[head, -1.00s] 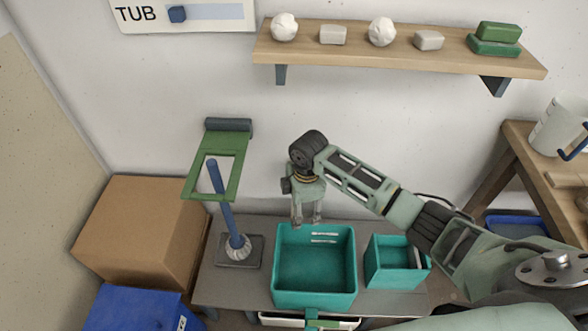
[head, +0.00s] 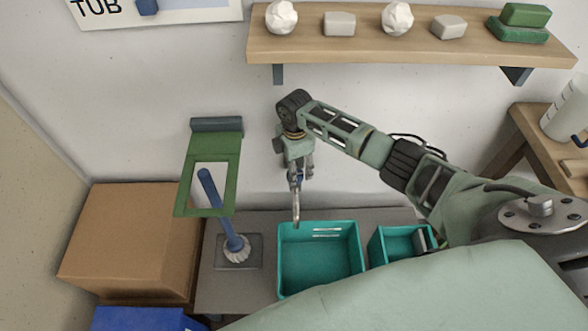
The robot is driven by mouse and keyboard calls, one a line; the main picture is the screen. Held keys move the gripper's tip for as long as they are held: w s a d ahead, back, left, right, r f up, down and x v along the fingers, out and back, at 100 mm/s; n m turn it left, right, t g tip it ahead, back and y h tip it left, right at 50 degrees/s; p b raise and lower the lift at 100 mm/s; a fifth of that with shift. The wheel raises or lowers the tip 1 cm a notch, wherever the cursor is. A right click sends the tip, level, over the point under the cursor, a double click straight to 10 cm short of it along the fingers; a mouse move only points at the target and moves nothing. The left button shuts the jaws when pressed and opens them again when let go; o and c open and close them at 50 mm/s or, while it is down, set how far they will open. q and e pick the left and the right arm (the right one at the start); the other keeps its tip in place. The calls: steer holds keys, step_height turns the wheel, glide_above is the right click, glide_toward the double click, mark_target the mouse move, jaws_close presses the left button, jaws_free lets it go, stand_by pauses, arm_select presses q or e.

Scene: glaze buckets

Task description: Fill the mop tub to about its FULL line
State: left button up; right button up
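The larger teal tub (head: 283,264) stands on the grey bench, with pale line marks (head: 327,232) on its inner back wall. No liquid can be made out in it, and its front is hidden by a pale green part of mine. My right gripper (head: 297,205) points down just behind and above the tub's back left edge. A small blue bit and a thin pale tip show at its fingers. I cannot tell whether it is open or holding something. My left gripper is not in view.
A smaller teal tub (head: 385,262) stands to the right. A blue-handled mop or brush (head: 222,215) and a green frame (head: 182,198) are to the left, near a cardboard box (head: 130,240). A wooden shelf (head: 400,50) hangs above. A white bucket (head: 565,115) stands at right.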

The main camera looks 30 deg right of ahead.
steer(key=shift+f, duration=0.7)
steer(key=shift+w+f, duration=0.1)
steer(key=shift+f, duration=0.4)
steer(key=c, duration=1.1)
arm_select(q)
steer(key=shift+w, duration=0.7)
